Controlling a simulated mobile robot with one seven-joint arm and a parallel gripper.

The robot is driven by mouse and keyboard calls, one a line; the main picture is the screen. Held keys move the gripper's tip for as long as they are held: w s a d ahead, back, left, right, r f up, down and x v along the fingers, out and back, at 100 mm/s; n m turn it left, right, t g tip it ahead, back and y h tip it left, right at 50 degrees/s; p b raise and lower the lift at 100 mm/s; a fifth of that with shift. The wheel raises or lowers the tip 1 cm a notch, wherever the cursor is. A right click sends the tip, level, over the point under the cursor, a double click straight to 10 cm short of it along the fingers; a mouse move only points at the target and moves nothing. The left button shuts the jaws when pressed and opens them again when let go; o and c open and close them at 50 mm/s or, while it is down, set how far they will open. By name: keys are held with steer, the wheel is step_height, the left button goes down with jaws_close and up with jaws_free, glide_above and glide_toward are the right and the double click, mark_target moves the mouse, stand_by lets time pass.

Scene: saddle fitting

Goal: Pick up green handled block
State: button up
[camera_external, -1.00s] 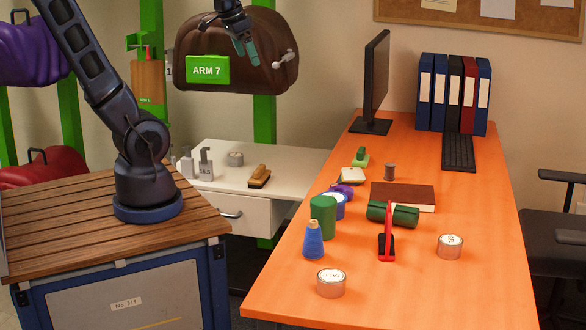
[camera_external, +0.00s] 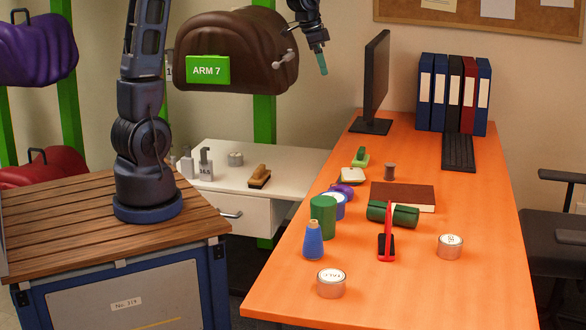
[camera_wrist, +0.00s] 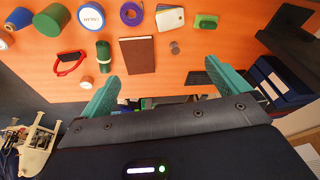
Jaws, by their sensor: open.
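The green handled block (camera_external: 360,158) sits on the orange desk (camera_external: 300,290), towards its far left side in front of the monitor. In the wrist view the block (camera_wrist: 206,21) is near the top edge, right of centre, with its green upper part and a paler base. My gripper (camera_external: 323,70) hangs in the air above and to the left of the block in the outside view, clear of the desk. In the wrist view its teal fingers (camera_wrist: 163,82) are spread apart, with nothing between them, and the block is apart from them.
Close to the block are a white-and-yellow pad (camera_external: 352,175), a small grey spool (camera_external: 389,171) and a brown book (camera_external: 403,195). The monitor (camera_external: 376,75) stands behind it. A wooden-handled brush (camera_external: 260,177) lies on the white side table (camera_external: 215,200).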

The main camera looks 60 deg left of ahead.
steer(key=w+a+f+m+h, duration=0.1)
steer(key=w+a+f, duration=0.2)
steer(key=w+f, duration=0.35)
steer(key=w+a+f+m, duration=0.1)
steer(key=w+a+f, duration=0.2)
steer(key=w+f, duration=0.4)
steer(key=m+h, duration=0.1)
glide_toward(361, 148)
steer(key=f, duration=0.2)
steer(key=shift+d+x, duration=0.2)
steer(key=shift+x, duration=2.5)
steer(key=shift+d+x, duration=0.2)
steer(key=shift+x, duration=2.5)
steer(key=shift+r, duration=0.15)
steer(key=shift+c, duration=0.4)
steer(key=c, duration=0.7)
